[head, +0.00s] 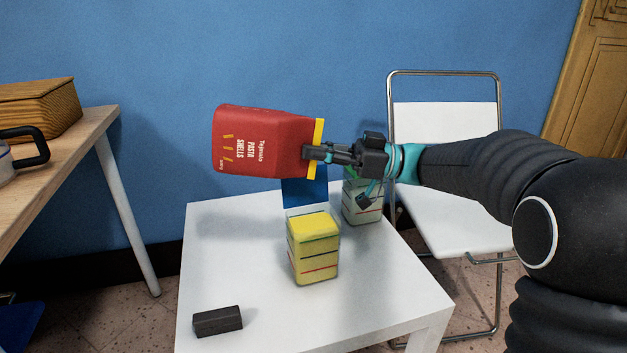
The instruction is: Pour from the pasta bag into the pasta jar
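The pasta bag (255,142), red with "Pasta Shells" lettering and a yellow strip at its right end, is in the air above the white table. It lies on its side, its lettering turned sideways. My gripper (312,153) is shut on the bag's yellow-edged end. A square, clear-looking jar (314,262) with coloured stripes and yellow at its top stands upright below and right of the bag. A second striped jar (362,208), greenish at the top, stands behind it, partly hidden by my gripper. I cannot tell which is the pasta jar. No pasta is seen falling.
A dark block (217,321) lies near the front left of the white table (240,270). A dark blue panel (305,193) stands behind the front jar. A white folding chair (455,220) is at right. A wooden table (70,150) with a wooden box (38,108) is at left.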

